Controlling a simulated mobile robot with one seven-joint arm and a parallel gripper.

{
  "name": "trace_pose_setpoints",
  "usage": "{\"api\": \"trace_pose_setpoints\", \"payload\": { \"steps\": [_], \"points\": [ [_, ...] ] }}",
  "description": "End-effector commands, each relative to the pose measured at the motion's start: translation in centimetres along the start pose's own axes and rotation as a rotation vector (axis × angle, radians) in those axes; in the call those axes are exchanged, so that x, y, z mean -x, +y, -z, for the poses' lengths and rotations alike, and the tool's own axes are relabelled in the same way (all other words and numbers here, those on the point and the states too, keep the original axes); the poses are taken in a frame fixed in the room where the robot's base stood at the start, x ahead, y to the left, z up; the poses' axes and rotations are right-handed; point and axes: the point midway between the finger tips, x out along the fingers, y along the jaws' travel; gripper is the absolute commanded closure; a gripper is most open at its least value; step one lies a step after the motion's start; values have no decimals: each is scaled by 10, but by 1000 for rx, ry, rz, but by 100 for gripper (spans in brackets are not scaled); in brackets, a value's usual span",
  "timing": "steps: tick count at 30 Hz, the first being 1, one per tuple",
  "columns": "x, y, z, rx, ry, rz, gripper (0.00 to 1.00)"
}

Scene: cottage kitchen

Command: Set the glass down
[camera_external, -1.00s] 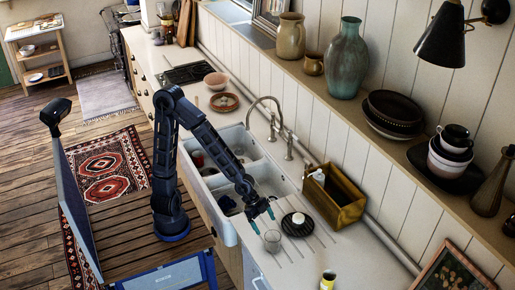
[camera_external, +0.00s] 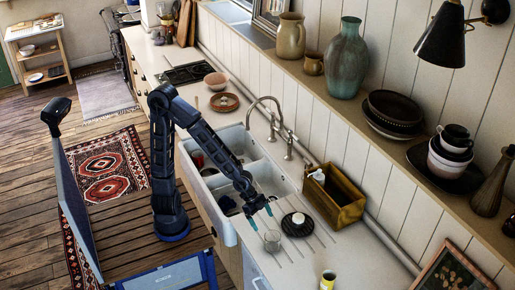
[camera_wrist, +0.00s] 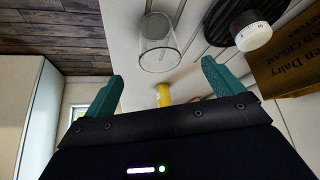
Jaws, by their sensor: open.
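A clear glass (camera_external: 272,241) stands upright on the pale counter (camera_external: 325,262) beside the sink, left of a black round dish. In the wrist view the glass (camera_wrist: 159,42) is beyond my fingertips, a little left of the middle between them. My gripper (camera_external: 261,219) is open, with teal fingers just above and behind the glass in the outside view. In the wrist view my gripper (camera_wrist: 162,78) has its fingers wide apart and nothing between them. Whether the fingers touch the glass rim is hard to tell, but a gap shows in the wrist view.
A black round dish with a white item (camera_external: 298,219) is right of the glass. A wooden crate (camera_external: 335,200) stands near the wall. The double sink (camera_external: 262,178) lies behind my gripper.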

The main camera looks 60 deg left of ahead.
Motion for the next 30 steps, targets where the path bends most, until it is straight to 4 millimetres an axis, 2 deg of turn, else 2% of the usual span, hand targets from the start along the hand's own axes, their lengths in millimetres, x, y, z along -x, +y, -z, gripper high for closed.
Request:
{"api": "trace_pose_setpoints", "payload": {
  "steps": [4,8,11,14,17,22,30],
  "points": [
    [-8,-12,-24,39,-88,35,8],
    [-7,-29,-53,100,-187,91,8],
    [2,-43,-75,157,-260,148,8],
    [19,-57,-95,220,-321,215,8],
    [43,-68,-111,292,-365,285,8],
    [97,-79,-132,422,-394,402,8],
    [195,-73,-162,654,-339,536,8]
  ]
}}
